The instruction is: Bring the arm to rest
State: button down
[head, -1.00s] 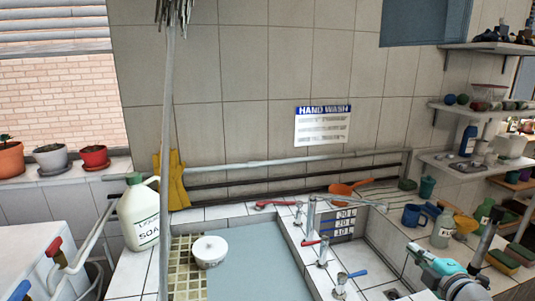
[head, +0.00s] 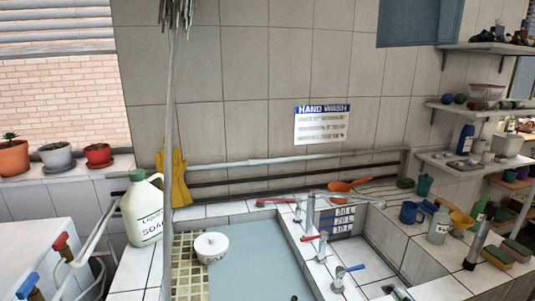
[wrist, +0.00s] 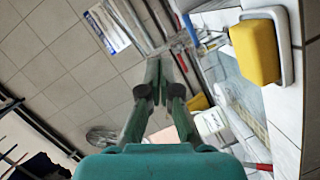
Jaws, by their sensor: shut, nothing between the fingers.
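My gripper (wrist: 165,80) shows in the wrist view, with its two dark green fingers together and nothing between them. It is held in the air and points toward the tiled wall. A yellow block (wrist: 255,52) in a white holder lies to the right of the fingers in that view, apart from them. My gripper and arm are not clearly visible in the head view.
The sink (head: 255,265) holds bluish water, with a white bowl (head: 210,247) at its left. A soap jug (head: 143,208) stands left of it. Taps (head: 323,245) stand along the sink's right side. Shelves (head: 480,105) with several items are at right.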

jog(key=s+a+f+m+g+h, duration=0.1)
jog(key=s+a+f+m, duration=0.5)
jog(key=s, duration=0.5)
jog(key=s+a+f+m+h, duration=0.1)
jog(key=s+a+f+m, duration=0.15)
jog(key=s+f, duration=0.75)
jog(key=s+a+r+m, duration=0.1)
jog(key=s+a+r, duration=0.1)
jog(key=s, duration=0.6)
jog(key=s+a+r+m+y, duration=0.1)
jog(key=s+r+m, duration=0.1)
jog(key=s, duration=0.6)
jog(key=s+a+r+m, duration=0.1)
jog(key=s+a+r, duration=0.1)
jog(key=s, duration=0.6)
jog(key=shift+s+a+r+m+y, duration=0.3)
jog(key=shift+r+m+y, duration=0.1)
jog(key=shift+r, duration=0.2)
